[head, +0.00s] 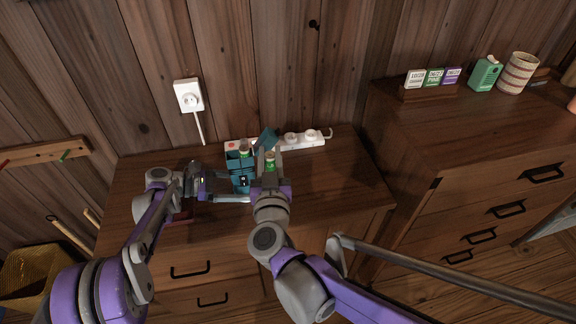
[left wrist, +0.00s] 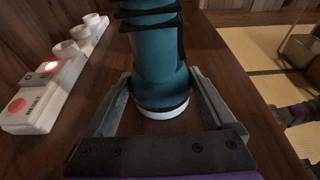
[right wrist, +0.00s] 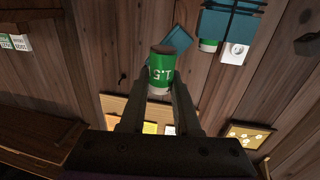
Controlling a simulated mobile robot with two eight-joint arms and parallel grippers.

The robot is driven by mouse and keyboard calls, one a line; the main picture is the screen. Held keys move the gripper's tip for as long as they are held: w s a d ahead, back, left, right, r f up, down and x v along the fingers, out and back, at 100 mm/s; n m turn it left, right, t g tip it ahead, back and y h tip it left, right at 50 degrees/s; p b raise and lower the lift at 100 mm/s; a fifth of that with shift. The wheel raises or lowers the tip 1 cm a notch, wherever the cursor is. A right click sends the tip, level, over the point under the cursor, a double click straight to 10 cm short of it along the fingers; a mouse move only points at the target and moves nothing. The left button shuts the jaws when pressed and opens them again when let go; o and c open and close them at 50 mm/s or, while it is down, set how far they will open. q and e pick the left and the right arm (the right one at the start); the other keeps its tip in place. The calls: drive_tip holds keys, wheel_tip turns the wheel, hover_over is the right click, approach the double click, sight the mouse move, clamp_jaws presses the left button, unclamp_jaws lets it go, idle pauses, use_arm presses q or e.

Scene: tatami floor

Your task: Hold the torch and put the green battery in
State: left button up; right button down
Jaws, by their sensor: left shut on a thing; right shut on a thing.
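A teal torch (head: 241,172) is held upright in my left gripper (head: 232,197), above the dresser top. In the left wrist view, the torch (left wrist: 158,62) stands between the fingers (left wrist: 160,108), white-rimmed end down; I cannot tell if it touches the wood. Its teal cap (head: 266,138) is swung open at the upper right. A green battery (head: 244,150) sticks out of the torch's top. My right gripper (head: 269,176) is shut on another green battery (head: 270,158), right of the torch and apart from it. The right wrist view shows this held battery (right wrist: 161,75) and the torch (right wrist: 230,22).
A white power strip (head: 303,139) with a lit red switch lies behind the torch against the plank wall. A wall socket (head: 189,97) with a plug is above left. The dresser top (head: 335,178) is clear on the right. A taller cabinet (head: 450,122) stands further right.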

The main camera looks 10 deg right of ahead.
drive_tip(key=w+a+r+n+y, duration=0.35)
drive_tip(key=w+a+r, duration=0.3)
drive_tip(key=a, duration=0.25)
drive_tip(key=shift+m+y, duration=0.25)
drive_tip(key=shift+m, duration=0.2)
drive_tip(key=shift+w+d+f, duration=0.1)
drive_tip(key=shift+w+f, duration=0.05)
drive_tip(key=shift+f, duration=1.45)
drive_tip(key=shift+w+d+f, duration=0.1)
drive_tip(key=shift+w+f, duration=0.05)
drive_tip(key=shift+f, duration=1.4)
drive_tip(key=shift+f, duration=1.05)
drive_tip(key=c, duration=0.5)
unclamp_jaws()
drive_tip(key=shift+c, duration=0.2)
drive_tip(key=shift+s, duration=0.1)
drive_tip(key=s, duration=1.2)
drive_tip(key=shift+d, duration=0.45)
